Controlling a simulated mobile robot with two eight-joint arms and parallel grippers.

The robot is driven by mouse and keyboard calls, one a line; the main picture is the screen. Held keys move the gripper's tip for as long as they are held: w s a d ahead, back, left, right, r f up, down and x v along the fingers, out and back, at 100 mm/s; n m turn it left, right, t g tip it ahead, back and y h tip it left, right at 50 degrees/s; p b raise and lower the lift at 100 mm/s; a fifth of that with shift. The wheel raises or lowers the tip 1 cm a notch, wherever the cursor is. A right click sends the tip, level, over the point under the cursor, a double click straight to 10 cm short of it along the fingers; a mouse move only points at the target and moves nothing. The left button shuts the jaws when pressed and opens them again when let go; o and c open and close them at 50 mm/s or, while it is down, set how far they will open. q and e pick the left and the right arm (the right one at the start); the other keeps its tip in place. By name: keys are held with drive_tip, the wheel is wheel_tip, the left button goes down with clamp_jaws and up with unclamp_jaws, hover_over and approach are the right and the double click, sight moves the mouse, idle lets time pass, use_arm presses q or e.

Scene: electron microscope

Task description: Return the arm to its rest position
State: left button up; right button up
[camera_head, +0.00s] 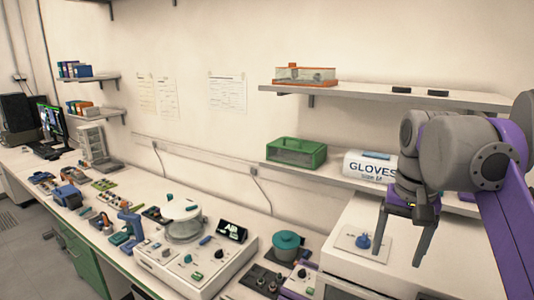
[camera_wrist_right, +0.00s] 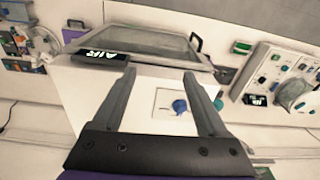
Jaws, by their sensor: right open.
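My right arm comes in from the right in the head view, grey with a purple link. Its gripper (camera_head: 402,252) points down with its two fingers apart and nothing between them. It hangs above and in front of a white machine (camera_head: 343,268) with a blue knob (camera_head: 363,241) on a square plate. In the right wrist view the open fingers (camera_wrist_right: 160,90) also show, with the blue knob (camera_wrist_right: 180,106) seen between them, apart from both. My left gripper is in neither view.
A shelf with a glove box (camera_head: 370,166) and a green case (camera_head: 296,151) runs behind the right arm. A higher shelf (camera_head: 390,93) is above it.

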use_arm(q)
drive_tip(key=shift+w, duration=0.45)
use_arm(e)
drive_tip(key=s+a+f+n+t, duration=0.2)
drive_tip(key=s+f, duration=0.1)
drive_tip(key=f, duration=0.7)
drive_tip(key=s+a+f+n+t, duration=0.1)
drive_tip(key=s+f, duration=0.3)
drive_tip(key=f, duration=0.7)
drive_tip(key=s+a+f+n+t, duration=0.2)
drive_tip(key=s+a+f, duration=0.1)
drive_tip(key=f, duration=0.8)
drive_tip(key=shift+s+a+n+t, duration=0.15)
drive_tip(key=shift+n+t, duration=0.15)
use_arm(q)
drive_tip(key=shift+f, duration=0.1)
use_arm(e)
drive_tip(key=shift+c, duration=0.2)
